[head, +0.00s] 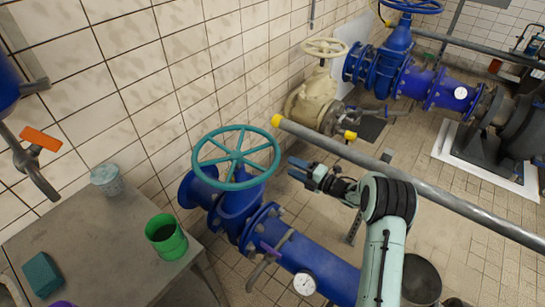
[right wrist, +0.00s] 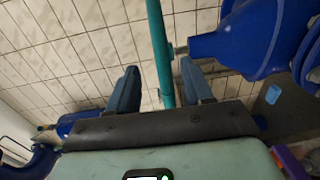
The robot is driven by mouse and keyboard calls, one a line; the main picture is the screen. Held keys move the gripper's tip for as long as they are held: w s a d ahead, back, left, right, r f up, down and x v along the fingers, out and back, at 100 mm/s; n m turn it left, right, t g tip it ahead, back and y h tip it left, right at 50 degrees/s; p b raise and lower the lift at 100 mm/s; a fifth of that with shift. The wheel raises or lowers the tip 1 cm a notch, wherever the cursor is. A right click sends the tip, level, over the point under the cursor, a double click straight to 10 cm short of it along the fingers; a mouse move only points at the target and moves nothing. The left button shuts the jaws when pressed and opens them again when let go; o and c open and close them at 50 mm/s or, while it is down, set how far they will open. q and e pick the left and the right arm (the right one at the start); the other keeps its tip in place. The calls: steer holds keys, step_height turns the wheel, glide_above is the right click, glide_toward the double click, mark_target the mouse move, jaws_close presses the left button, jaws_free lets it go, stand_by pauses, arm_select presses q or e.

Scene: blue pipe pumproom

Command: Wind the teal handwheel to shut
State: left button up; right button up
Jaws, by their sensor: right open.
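The teal handwheel (head: 236,158) is a spoked ring on top of a blue valve (head: 225,200), lying roughly level in the head view. My right gripper (head: 300,170) is just to the right of its rim, with a small gap showing in the head view. In the right wrist view the two fingers (right wrist: 160,88) are spread apart. The teal rim (right wrist: 158,45) appears edge-on as a bar in line with the space between them. The blue valve body (right wrist: 245,40) is at the upper right there. My left gripper is not in view.
A grey table (head: 110,240) holds a green cup (head: 166,238), a small pot (head: 107,180) and a teal block (head: 43,274). A grey pipe with a yellow end (head: 400,180) runs behind my right gripper. A beige valve (head: 318,95) stands near the tiled wall.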

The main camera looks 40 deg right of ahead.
mark_target(277, 159)
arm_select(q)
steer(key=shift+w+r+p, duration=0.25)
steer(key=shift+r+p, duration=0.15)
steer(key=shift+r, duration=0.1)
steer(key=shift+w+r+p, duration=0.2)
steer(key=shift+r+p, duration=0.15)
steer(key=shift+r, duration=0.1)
arm_select(e)
steer(key=x, duration=1)
steer(key=shift+f, duration=0.1)
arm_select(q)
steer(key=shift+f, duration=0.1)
arm_select(e)
jaws_close()
